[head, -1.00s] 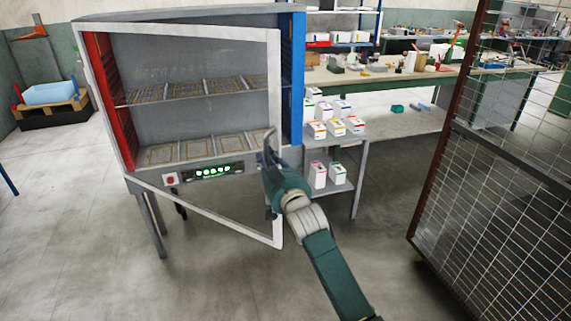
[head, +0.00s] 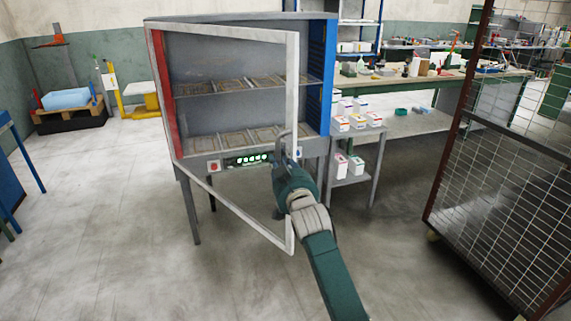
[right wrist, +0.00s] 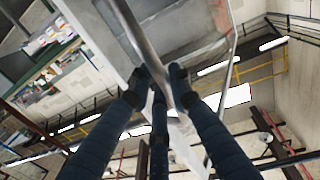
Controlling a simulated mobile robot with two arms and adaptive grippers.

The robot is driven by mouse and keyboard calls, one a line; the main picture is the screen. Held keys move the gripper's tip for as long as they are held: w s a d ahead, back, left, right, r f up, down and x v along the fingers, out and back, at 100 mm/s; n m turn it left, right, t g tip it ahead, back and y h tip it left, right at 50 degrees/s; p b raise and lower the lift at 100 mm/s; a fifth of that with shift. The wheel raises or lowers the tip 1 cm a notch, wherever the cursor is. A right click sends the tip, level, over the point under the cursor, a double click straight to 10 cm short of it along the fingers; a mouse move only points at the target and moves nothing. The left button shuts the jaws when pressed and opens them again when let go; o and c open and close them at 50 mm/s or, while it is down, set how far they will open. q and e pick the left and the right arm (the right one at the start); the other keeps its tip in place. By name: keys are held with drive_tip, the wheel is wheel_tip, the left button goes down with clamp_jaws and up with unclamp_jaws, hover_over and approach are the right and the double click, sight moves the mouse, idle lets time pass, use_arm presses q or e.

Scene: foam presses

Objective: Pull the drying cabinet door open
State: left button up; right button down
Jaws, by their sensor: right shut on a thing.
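The drying cabinet (head: 245,19) stands left of centre in the head view, grey with a red left side and a blue right side. Its framed, see-through door (head: 291,100) is hinged at the left and stands partly open, its free edge swung out toward me. My right gripper (head: 283,163) is at the door's free edge, on the bar handle (head: 280,138). In the right wrist view, the fingers (right wrist: 158,78) close around the metal handle bar (right wrist: 142,38). My left gripper is not in view.
A wire-mesh cage (head: 510,170) stands at the right. A bench (head: 440,78) with bottles and a low shelf with small boxes (head: 341,164) lie behind. The floor in front and left is free.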

drive_tip(key=shift+s+a, duration=0.1)
drive_tip(key=shift+a, duration=0.1)
drive_tip(key=shift+d, duration=0.1)
drive_tip(key=c, duration=1.6)
unclamp_jaws()
drive_tip(key=v, duration=1.2)
drive_tip(key=shift+c, duration=0.3)
